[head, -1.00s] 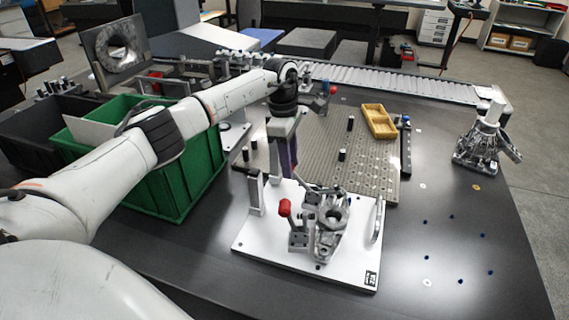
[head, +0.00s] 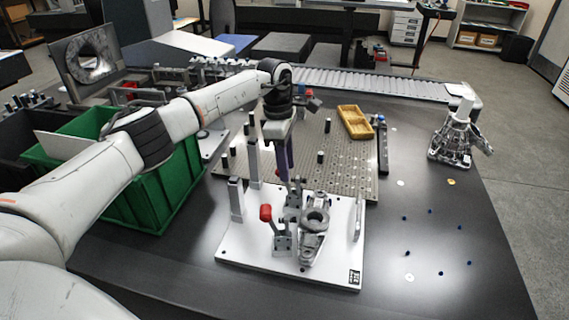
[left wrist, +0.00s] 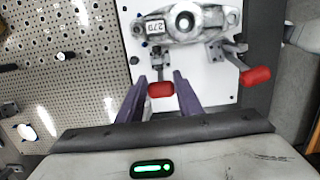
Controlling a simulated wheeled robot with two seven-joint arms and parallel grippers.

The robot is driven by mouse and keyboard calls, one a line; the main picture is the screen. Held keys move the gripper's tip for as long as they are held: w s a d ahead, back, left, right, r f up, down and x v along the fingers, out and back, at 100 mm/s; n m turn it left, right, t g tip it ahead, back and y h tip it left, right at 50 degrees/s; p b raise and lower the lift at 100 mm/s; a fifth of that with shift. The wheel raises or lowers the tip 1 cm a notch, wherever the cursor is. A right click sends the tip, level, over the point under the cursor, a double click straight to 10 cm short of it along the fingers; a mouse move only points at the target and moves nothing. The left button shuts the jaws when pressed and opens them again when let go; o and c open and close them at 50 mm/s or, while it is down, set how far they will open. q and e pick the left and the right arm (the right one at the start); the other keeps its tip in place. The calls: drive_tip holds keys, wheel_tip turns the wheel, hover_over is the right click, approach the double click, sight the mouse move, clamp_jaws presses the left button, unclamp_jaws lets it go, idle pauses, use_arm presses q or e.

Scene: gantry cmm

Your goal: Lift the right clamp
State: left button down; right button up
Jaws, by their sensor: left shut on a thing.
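A grey metal casting (head: 313,236) with a round bore sits on the white fixture plate (head: 340,265). It also shows in the left wrist view (left wrist: 205,24). One red-handled clamp (head: 282,242) stands at the near left of the casting. A second clamp (head: 293,194) is behind it, partly hidden by my left gripper (head: 284,178). In the left wrist view, my left gripper (left wrist: 160,98) has its purple fingers shut around a red clamp handle (left wrist: 160,89). The other red handle (left wrist: 255,75) is free, to the right. My right gripper is not in view.
A perforated plate (head: 345,175) with a yellow tray (head: 355,121) lies behind the fixture. A green bin (head: 150,200) is at left. Another metal casting (head: 452,140) stands at right. The dark tabletop between it and the fixture is mostly clear.

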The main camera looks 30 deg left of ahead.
use_arm(q)
drive_tip(key=shift+d+f, duration=0.2)
drive_tip(key=shift+d, duration=0.4)
drive_tip(key=c, duration=1.7)
unclamp_jaws()
drive_tip(key=shift+o, duration=0.9)
drive_tip(key=shift+w+f, duration=0.1)
drive_tip(key=shift+w, duration=0.1)
drive_tip(key=shift+s+a, duration=0.1)
drive_tip(key=shift+a, duration=0.1)
drive_tip(key=shift+r, duration=0.4)
wheel_tip(320, 180, up, 10)
drive_tip(key=shift+s+a+f+b, duration=0.15)
drive_tip(key=shift+a+f+b, duration=0.1)
drive_tip(key=shift+a+b, duration=0.15)
